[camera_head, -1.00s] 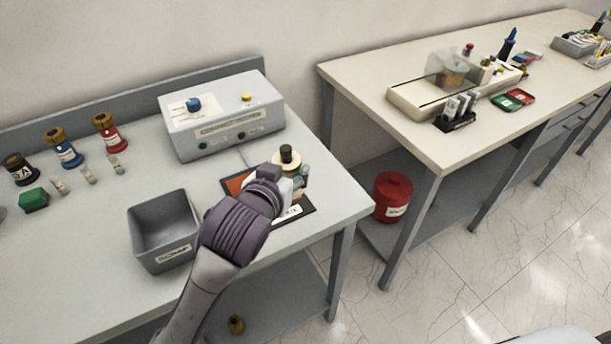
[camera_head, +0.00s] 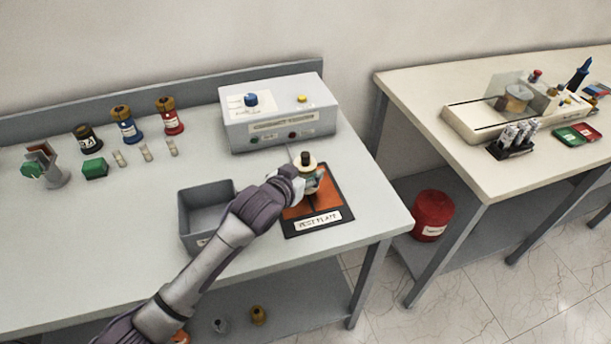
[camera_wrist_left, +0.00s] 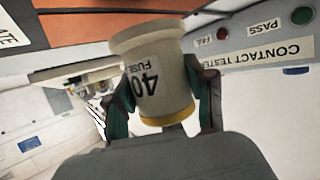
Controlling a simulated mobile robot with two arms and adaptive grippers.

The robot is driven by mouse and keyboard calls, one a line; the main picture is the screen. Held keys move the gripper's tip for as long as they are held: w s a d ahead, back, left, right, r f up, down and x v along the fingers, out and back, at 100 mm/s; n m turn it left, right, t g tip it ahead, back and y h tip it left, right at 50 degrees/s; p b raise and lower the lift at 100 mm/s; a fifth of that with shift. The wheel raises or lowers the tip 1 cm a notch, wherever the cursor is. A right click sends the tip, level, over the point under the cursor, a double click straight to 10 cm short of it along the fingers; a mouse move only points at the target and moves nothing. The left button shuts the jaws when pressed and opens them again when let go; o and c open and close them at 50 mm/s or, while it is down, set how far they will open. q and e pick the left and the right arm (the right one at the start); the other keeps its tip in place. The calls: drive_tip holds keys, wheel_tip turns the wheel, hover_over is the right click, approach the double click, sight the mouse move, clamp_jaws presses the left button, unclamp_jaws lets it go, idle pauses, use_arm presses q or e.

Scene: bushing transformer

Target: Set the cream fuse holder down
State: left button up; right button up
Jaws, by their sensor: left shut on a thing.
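My right gripper is not in view.
The grey contact tester (camera_head: 278,128) stands behind the plate. A grey bin (camera_head: 207,205) is to the left, close to my arm. Black (camera_head: 88,140), blue (camera_head: 126,126) and red (camera_head: 170,117) holders stand at the back left. The table's right edge is near the plate.

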use_arm(q)
drive_tip(key=shift+f, duration=1)
drive_tip(key=shift+f, duration=0.1)
drive_tip(key=o, duration=1.3)
drive_tip(key=shift+o, duration=0.2)
drive_tip(key=shift+s, duration=0.1)
drive_tip(key=shift+s+a+r, duration=0.15)
drive_tip(key=shift+s+r, duration=0.05)
drive_tip(key=shift+s, duration=0.1)
drive_tip(key=v, duration=1.1)
drive_tip(key=shift+a+r+b, duration=0.1)
drive_tip(key=shift+r+b, duration=0.1)
drive_tip(key=shift+b, duration=0.15)
